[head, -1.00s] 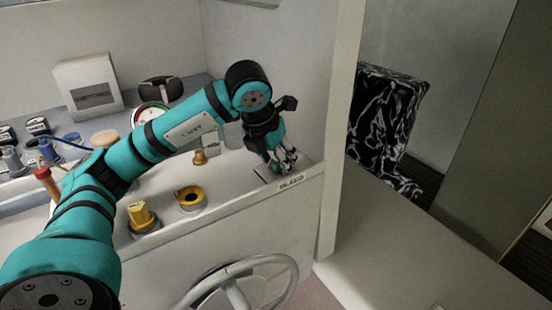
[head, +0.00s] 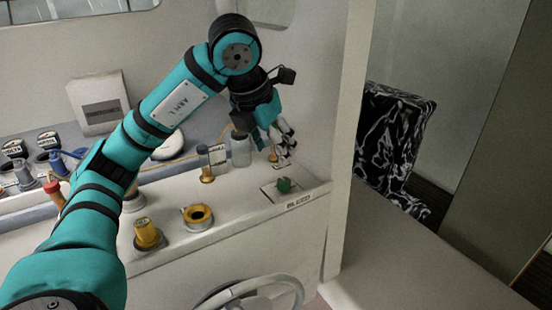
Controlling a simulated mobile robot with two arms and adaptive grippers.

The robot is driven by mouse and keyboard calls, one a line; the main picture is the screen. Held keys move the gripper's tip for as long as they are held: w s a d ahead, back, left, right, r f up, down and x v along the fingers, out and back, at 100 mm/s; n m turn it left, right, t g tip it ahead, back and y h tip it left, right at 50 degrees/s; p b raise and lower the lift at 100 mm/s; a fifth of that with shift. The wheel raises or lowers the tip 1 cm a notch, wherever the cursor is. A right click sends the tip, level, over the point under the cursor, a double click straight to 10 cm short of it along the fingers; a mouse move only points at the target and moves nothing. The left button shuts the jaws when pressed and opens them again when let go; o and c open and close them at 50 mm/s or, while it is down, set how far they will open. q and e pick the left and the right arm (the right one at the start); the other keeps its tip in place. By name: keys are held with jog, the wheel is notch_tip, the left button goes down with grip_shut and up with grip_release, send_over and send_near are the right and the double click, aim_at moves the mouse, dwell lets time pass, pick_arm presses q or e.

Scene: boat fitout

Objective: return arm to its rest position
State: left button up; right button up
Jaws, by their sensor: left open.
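My left arm comes in from the lower left in the head view, teal with black joints. Its gripper (head: 270,138) hangs open over the back right of the console, fingers pointing down and empty. My right gripper does not show.
The console (head: 240,232) carries a yellow knob (head: 147,233), a yellow ring fitting (head: 198,214), a small brass fitting (head: 207,173) and a clear jar (head: 241,150). A steering wheel (head: 262,290) stands in front. A white partition (head: 352,140) rises on the right, with a patterned chair (head: 395,140) beyond.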

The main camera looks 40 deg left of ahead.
pick_arm(q)
jog(key=shift+s+r, duration=0.15)
jog(key=shift+r, duration=0.15)
dwell(0.4)
